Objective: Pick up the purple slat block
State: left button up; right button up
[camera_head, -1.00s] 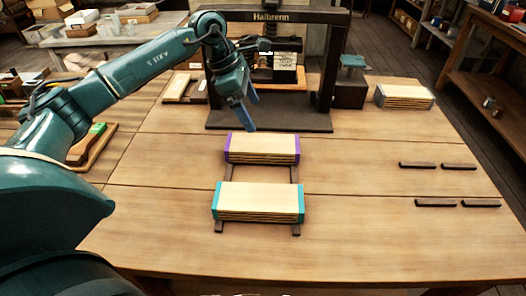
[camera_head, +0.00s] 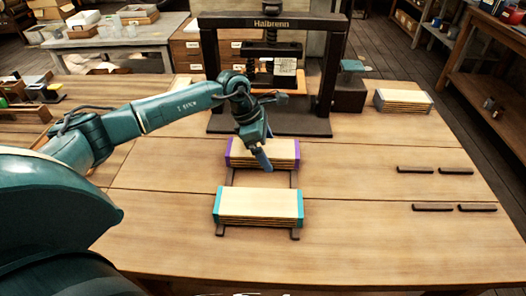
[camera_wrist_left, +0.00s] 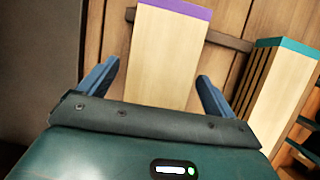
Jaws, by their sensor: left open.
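The purple slat block (camera_head: 284,150) is a stack of pale slats with purple ends, lying across two dark rails on the table. My left gripper (camera_head: 262,160) is open over its left part and hides some of it. In the left wrist view the purple slat block (camera_wrist_left: 165,55) lies lengthwise between the two blue fingers of the left gripper (camera_wrist_left: 157,86), with gaps at both sides. One purple end shows at the top; the near end is hidden behind the gripper body. My right gripper is not in view.
A teal-ended slat block (camera_head: 258,205) lies parallel, nearer me, on the same rails. The dark handwheel press (camera_head: 270,122) stands behind. Another slat block (camera_head: 402,101) sits at the back right. Short dark rails (camera_head: 433,208) lie at right; the table around them is clear.

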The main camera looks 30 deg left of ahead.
pick_arm(q)
jog(key=shift+r, duration=0.1)
jog(key=c, duration=1.3)
jog(key=shift+o, duration=0.2)
